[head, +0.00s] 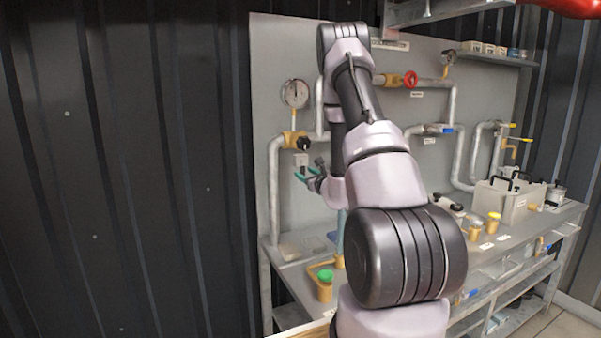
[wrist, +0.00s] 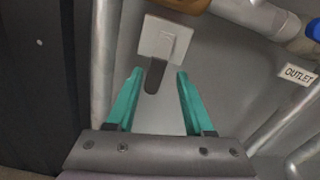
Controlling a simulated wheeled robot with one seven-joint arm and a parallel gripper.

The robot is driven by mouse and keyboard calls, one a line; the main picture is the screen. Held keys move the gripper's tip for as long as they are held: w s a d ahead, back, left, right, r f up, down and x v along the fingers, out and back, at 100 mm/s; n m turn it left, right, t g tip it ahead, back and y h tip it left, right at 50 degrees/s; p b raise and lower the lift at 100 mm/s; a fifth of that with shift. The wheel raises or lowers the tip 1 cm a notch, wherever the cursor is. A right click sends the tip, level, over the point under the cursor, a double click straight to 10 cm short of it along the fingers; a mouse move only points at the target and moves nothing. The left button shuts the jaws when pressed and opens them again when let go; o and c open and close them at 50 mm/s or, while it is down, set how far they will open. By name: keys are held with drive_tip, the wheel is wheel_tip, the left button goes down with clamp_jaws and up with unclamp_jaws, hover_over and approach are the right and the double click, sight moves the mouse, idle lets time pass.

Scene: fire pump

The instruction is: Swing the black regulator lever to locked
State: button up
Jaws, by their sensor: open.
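The black lever (wrist: 154,76) hangs down from a pale square plate (wrist: 165,40) on the grey panel. Its lower end shows between the two green fingertips of my gripper (wrist: 160,73) in the wrist view. The fingers are spread, with a gap on each side of the lever; how far they are from it in depth I cannot tell. In the head view my gripper (head: 304,174) is just below the same plate (head: 300,159), under a brass regulator (head: 291,139) with a black knob (head: 303,144).
Grey pipes (head: 274,190) run beside and above the plate. A round gauge (head: 295,93) stands above the regulator. An OUTLET label (wrist: 298,74) is at the right in the wrist view. The bench below carries a green-topped brass fitting (head: 325,285) and a grey box (head: 507,200).

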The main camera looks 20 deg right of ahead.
sight(302, 173)
drive_tip(key=shift+w, duration=1.95)
clamp_jaws()
drive_tip(key=shift+a+m, duration=0.45)
drive_tip(key=shift+m, duration=0.75)
unclamp_jaws()
drive_tip(key=shift+s+f, duration=0.1)
